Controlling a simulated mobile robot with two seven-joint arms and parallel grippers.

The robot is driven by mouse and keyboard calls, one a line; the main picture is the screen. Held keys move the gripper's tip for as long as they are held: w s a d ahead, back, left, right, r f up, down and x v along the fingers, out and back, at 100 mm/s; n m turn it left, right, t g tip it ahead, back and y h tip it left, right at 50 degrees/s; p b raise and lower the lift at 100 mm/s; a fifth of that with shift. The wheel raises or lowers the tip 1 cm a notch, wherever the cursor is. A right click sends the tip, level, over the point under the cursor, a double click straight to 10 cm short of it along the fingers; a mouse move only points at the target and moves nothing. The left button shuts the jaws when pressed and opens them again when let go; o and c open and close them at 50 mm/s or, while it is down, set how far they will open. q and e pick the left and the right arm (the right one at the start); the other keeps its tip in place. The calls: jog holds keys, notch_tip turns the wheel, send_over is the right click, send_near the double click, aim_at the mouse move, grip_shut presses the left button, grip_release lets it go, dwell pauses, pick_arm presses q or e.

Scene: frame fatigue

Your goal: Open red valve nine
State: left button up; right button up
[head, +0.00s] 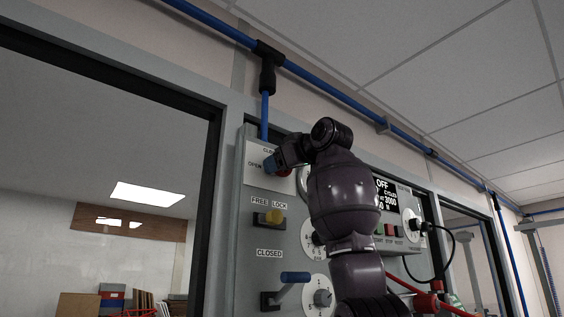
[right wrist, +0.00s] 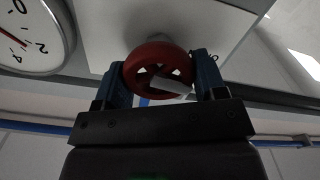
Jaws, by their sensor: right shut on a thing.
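The red valve (right wrist: 157,50) is a small spoked handwheel on a white plate, seen close in the right wrist view. My right gripper (right wrist: 158,75) has its two blue fingers on either side of the wheel's rim and is shut on it. In the head view my right gripper (head: 273,163) is at the white plate (head: 256,182) at the top of the grey panel. The plate reads OPEN at the left, and a partly hidden label is at the top. The wheel is mostly hidden there by the gripper. My left gripper is out of view.
A control box (head: 390,219) and gauges are partly behind my arm. A blue pipe (head: 264,117) runs down to the panel top.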

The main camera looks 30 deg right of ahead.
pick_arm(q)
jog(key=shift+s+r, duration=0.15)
pick_arm(e)
jog(key=shift+n, duration=1)
jog(key=o, duration=0.9)
jog(key=shift+s, duration=0.1)
pick_arm(q)
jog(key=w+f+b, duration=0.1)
jog(key=b, duration=0.2)
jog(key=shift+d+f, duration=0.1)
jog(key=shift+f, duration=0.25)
pick_arm(e)
jog(key=s, duration=1)
jog(key=shift+s+d, duration=0.35)
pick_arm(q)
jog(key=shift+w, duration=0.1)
